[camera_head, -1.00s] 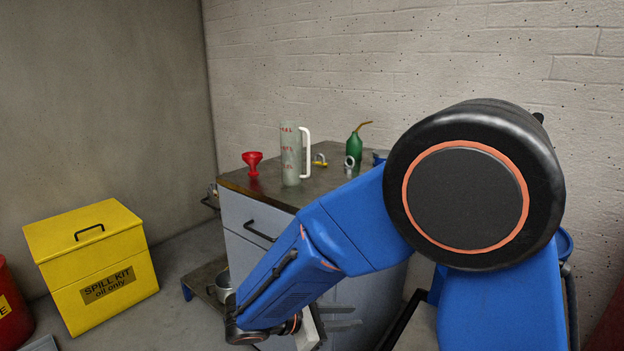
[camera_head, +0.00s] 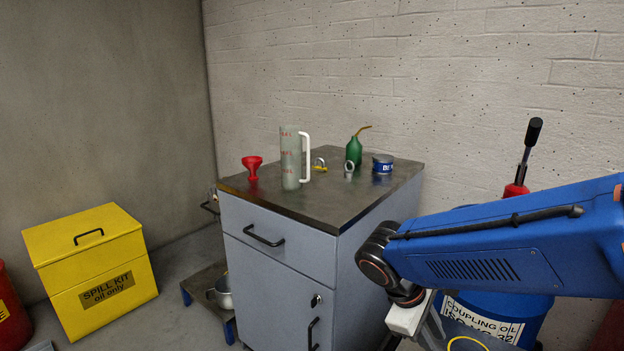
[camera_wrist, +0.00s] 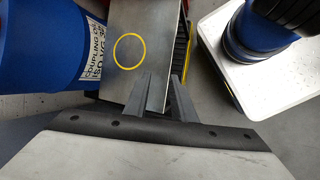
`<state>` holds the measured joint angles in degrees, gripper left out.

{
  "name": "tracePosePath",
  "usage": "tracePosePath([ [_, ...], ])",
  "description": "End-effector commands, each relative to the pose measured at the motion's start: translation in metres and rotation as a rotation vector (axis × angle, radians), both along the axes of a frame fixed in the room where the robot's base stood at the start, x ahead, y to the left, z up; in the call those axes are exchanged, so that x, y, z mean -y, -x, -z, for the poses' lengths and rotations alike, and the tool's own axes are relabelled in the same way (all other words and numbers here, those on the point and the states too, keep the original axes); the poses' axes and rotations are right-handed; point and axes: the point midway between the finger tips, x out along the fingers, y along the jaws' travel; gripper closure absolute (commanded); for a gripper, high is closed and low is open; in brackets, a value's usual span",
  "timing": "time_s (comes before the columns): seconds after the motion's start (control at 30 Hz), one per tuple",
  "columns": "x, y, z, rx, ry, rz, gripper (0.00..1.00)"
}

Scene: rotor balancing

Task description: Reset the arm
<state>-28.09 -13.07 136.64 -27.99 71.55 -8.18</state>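My gripper (camera_wrist: 161,76) shows in the wrist view with its two grey fingers apart and nothing between them. It points down over a grey metal surface (camera_wrist: 157,30) with a yellow ring (camera_wrist: 129,36) marked on it. In the head view my blue arm comes in from the right, with the wrist low beside the grey cabinet (camera_head: 276,252). The fingers are hard to make out there, near the bottom edge.
On the cabinet stand a red funnel (camera_head: 252,167), clear jug (camera_head: 291,160), green oil can (camera_head: 354,151), blue tin (camera_head: 382,164) and metal eye fittings. A blue coupling oil drum (camera_head: 495,322) is behind my arm. A yellow spill kit box (camera_head: 92,268) stands left.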

Motion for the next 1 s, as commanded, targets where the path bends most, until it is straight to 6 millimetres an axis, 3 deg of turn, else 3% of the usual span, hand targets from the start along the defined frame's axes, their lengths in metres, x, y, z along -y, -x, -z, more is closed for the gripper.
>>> tracePosePath([
  [0.4, 0.028, 0.043, -0.016, 0.184, -0.269, 0.293, 0.77],
  [1.0, 0.040, 0.087, -0.041, 0.502, -0.604, 0.661, 0.77],
])
